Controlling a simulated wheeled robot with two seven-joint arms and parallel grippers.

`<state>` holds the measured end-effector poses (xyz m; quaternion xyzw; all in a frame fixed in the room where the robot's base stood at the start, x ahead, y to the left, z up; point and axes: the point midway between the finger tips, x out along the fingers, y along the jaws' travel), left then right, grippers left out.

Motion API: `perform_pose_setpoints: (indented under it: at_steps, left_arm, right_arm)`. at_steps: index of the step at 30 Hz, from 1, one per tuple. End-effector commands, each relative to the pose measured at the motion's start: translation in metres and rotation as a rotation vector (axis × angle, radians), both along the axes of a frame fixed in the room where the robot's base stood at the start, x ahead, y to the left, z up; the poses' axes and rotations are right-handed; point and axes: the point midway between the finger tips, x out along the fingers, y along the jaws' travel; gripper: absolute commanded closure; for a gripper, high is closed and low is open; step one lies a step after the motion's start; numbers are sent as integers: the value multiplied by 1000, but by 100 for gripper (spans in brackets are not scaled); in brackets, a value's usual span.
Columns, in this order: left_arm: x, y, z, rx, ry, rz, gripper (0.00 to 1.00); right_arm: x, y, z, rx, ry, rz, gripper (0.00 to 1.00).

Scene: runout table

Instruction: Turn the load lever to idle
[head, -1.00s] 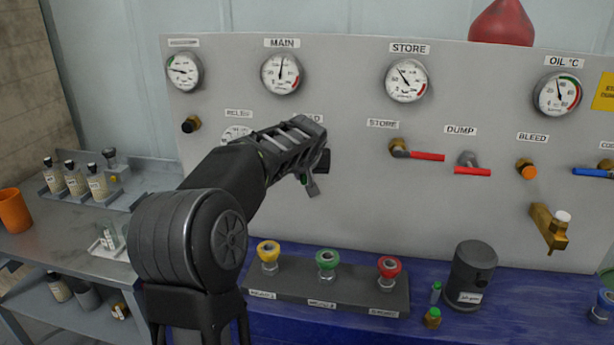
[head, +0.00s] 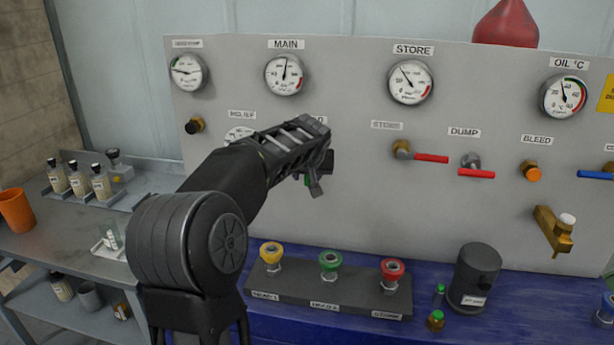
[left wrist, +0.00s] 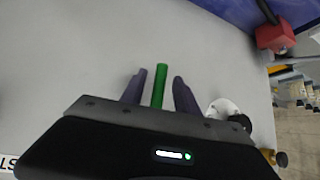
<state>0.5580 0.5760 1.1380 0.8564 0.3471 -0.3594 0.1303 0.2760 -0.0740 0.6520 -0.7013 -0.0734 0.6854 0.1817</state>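The load lever shows as a green handle (left wrist: 160,86) in the left wrist view, standing between my two dark fingers. A small gap shows on each side of it, so my left gripper (left wrist: 159,92) is open around it. In the head view my left gripper (head: 318,172) is in front of the panel, below a label ending in "AD". Only a bit of green (head: 307,181) shows there. The gripper hides most of the lever and any position marks. My right gripper is not in view.
A grey panel (head: 350,215) carries gauges, the red store handle (head: 431,158) and the red dump handle (head: 477,174). A block (head: 340,292) with yellow, green and red knobs stands below on the blue table. A dark canister (head: 474,277) is to its right.

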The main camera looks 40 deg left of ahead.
Motion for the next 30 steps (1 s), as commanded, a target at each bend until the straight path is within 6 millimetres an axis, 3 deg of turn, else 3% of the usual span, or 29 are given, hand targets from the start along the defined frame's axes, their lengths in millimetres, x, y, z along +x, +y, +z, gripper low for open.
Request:
perform_pose_setpoints:
  at_steps: [15,30]
  left_arm:
    - [-35,-35,48,0,-2,0,63]
    - [-36,-35,50,0,-1,1,63]
  right_arm:
    - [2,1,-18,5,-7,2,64]
    - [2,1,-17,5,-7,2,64]
